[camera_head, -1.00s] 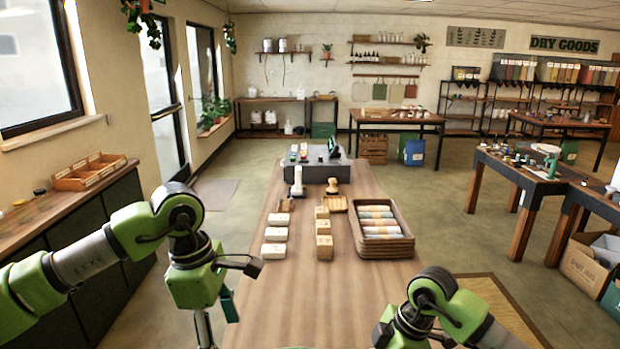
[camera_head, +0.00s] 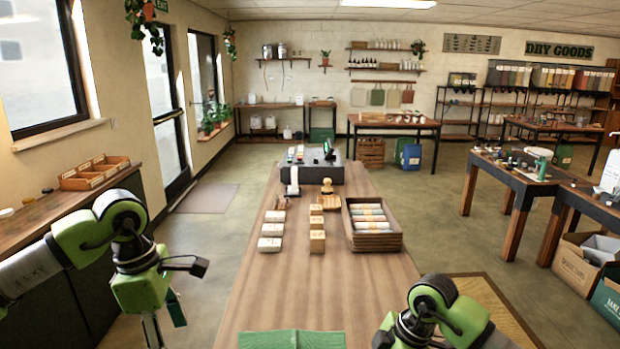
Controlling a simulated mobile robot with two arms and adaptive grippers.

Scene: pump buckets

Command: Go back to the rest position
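My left arm comes in from the left, and its gripper (camera_head: 154,332) hangs down beside the left side of the wooden table (camera_head: 270,300). Its fingertips are cut off by the bottom edge, so I cannot tell whether it is open. My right arm's wrist (camera_head: 400,332) shows at the bottom right, in front of the table's near right part. Its gripper is below the picture. A green cloth or bag (camera_head: 292,340) lies flat at the table's near edge, between my arms and apart from both.
The table carries white blocks (camera_head: 270,244), wooden blocks (camera_head: 317,242), a basket of rolled cloths (camera_head: 375,245) and a dark stand (camera_head: 345,174). A wall counter (camera_head: 30,222) stands left, a side table (camera_head: 492,180) right. Open floor (camera_head: 213,240) lies left of the table.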

